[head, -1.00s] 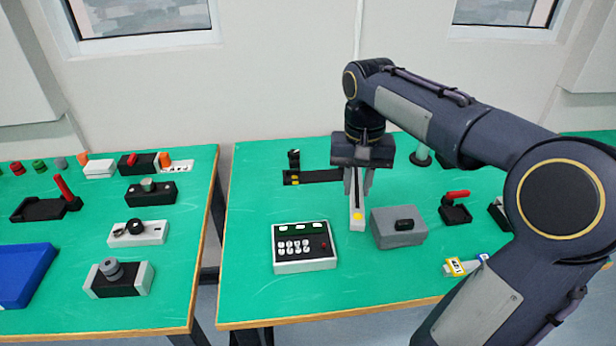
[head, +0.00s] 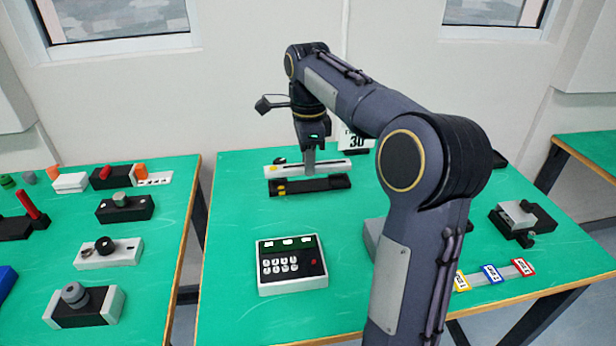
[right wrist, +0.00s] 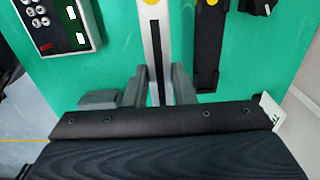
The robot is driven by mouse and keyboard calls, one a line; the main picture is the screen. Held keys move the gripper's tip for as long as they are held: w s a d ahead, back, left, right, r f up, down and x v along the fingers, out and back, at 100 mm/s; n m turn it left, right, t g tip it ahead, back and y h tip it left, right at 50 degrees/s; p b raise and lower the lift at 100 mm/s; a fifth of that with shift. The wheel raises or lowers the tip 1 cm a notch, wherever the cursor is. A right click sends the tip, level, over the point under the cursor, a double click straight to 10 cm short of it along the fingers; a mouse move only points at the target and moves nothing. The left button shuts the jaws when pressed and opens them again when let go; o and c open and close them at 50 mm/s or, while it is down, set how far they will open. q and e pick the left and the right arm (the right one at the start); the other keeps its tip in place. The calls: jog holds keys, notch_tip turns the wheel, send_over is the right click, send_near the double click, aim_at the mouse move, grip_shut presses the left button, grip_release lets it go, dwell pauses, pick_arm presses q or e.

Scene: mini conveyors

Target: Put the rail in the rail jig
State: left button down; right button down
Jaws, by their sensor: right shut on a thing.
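The rail (head: 340,165) is a long white bar with a dark slot and a yellow dot near its left end. My right gripper (head: 310,168) is shut on the rail near its middle. In the right wrist view the rail (right wrist: 151,22) runs up between the fingers (right wrist: 158,82). The rail jig (head: 325,184) is a black bar-shaped holder with a yellow mark at its left end. The rail is just behind the jig in the head view, roughly parallel to it. In the right wrist view the jig (right wrist: 207,50) lies beside the rail, apart from it.
A keypad box (head: 292,282) stands in front of the jig. A grey box (head: 372,240) is partly hidden by my right arm. A card marked 30 (head: 355,140) stands behind. A strip with coloured tags (head: 492,275) and a black-and-grey fixture (head: 522,222) lie at right.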

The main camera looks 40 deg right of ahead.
jog(key=w+d+f, duration=0.2)
jog(key=w+d, duration=0.1)
jog(key=w, duration=0.1)
send_over(310, 185)
jog(key=f, duration=0.2)
jog(key=s+a+f, duration=0.1)
jog(key=f, duration=0.1)
jog(key=shift+f, duration=0.1)
jog(key=shift+w+d+f, duration=0.4)
jog(key=shift+f, duration=0.25)
jog(key=shift+w+f+b, duration=0.1)
jog(key=shift+f+b, duration=0.3)
jog(key=shift+f, duration=1.2)
jog(key=shift+f, duration=0.15)
jog(key=c, duration=1.2)
grip_release()
